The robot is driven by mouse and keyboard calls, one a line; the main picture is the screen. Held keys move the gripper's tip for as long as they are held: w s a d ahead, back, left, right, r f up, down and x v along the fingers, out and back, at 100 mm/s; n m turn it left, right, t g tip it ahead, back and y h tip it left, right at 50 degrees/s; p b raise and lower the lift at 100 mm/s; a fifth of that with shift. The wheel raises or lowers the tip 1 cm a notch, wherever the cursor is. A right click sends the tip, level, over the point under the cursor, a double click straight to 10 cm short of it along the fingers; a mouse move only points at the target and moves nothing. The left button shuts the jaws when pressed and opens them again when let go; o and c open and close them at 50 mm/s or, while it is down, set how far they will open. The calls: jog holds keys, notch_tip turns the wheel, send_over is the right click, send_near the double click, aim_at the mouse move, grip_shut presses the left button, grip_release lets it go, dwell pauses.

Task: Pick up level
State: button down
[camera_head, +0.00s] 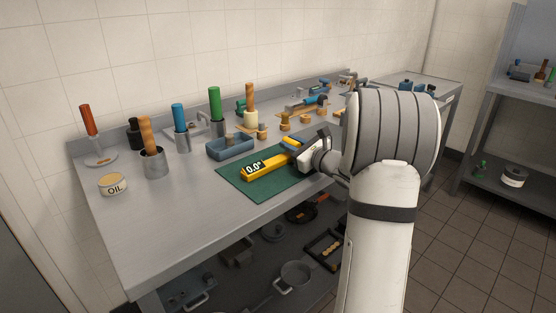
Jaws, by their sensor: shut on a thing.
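The level (270,170) is a yellow bar with a dark display reading 0.0° and a blue part toward its right end. It is over the green mat (236,185) near the table's front edge. My gripper (300,151) is at the level's right end and is shut on it. The fingertips are partly hidden by the gripper body. I cannot tell whether the level touches the mat or is slightly raised.
A blue tray (230,147) sits behind the mat. Cups with handled tools, a green-handled one (215,103) among them, and an oil tin (112,184) stand to the left. Wooden pieces and tools lie behind and right. The table's front left is clear.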

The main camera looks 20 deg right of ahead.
jog(key=shift+r, duration=0.15)
notch_tip(320, 180, up, 10)
jog(key=shift+f+p, duration=0.1)
jog(key=shift+p, duration=0.75)
notch_tip(320, 180, up, 4)
jog(key=shift+s+p, duration=0.15)
jog(key=shift+p, duration=1.05)
jog(key=shift+f, duration=0.1)
